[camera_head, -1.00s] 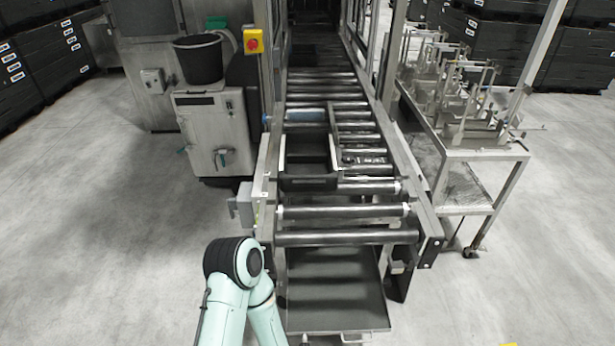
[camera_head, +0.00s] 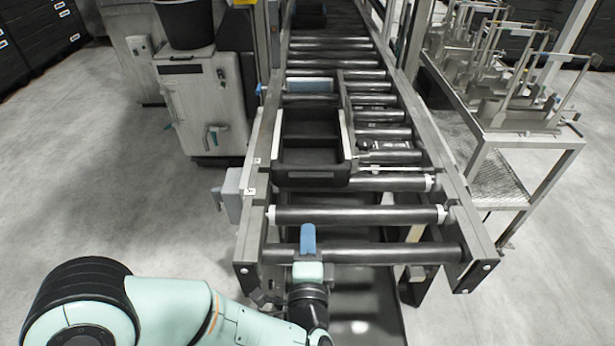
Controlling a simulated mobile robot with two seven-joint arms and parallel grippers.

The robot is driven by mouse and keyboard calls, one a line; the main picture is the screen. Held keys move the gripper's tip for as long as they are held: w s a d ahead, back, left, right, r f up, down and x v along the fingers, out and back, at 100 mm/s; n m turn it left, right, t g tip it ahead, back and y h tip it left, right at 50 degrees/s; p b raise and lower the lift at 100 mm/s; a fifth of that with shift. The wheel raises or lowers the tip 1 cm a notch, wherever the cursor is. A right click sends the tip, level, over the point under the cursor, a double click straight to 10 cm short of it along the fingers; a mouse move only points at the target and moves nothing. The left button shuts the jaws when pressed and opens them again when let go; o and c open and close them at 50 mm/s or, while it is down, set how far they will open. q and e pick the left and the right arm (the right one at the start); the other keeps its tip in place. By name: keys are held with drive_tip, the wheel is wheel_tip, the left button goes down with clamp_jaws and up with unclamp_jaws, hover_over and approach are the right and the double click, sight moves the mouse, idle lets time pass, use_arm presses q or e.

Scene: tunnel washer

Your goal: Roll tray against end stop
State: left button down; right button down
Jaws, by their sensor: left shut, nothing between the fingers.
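A black tray (camera_head: 311,175) with pale strips along its two sides lies on the left part of the roller conveyor (camera_head: 402,184). Its near wall faces me, and its inside looks dark and empty. A blue-grey piece (camera_head: 310,85) shows at its far end. I cannot tell which part is the end stop. My left gripper (camera_head: 308,236), with blue fingers, is shut and empty over the nearest rollers. It is nearer to me than the tray and apart from it. My right gripper is not in view.
The conveyor has metal side rails (camera_head: 455,200) and a grey box (camera_head: 232,193) on its left side. A grey cabinet (camera_head: 200,100) with a black bin (camera_head: 187,22) stands at left. A metal cart (camera_head: 525,140) with racks stands close at right. Floor at left is clear.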

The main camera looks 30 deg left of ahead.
sight(308, 177)
use_arm(q)
drive_tip(key=shift+w+a+r, duration=0.15)
drive_tip(key=shift+w+r, duration=0.05)
drive_tip(key=shift+w, duration=0.05)
drive_tip(key=x, duration=1.2)
drive_tip(key=shift+w+a, duration=0.1)
drive_tip(key=shift+w, duration=0.3)
drive_tip(key=shift+a, duration=0.1)
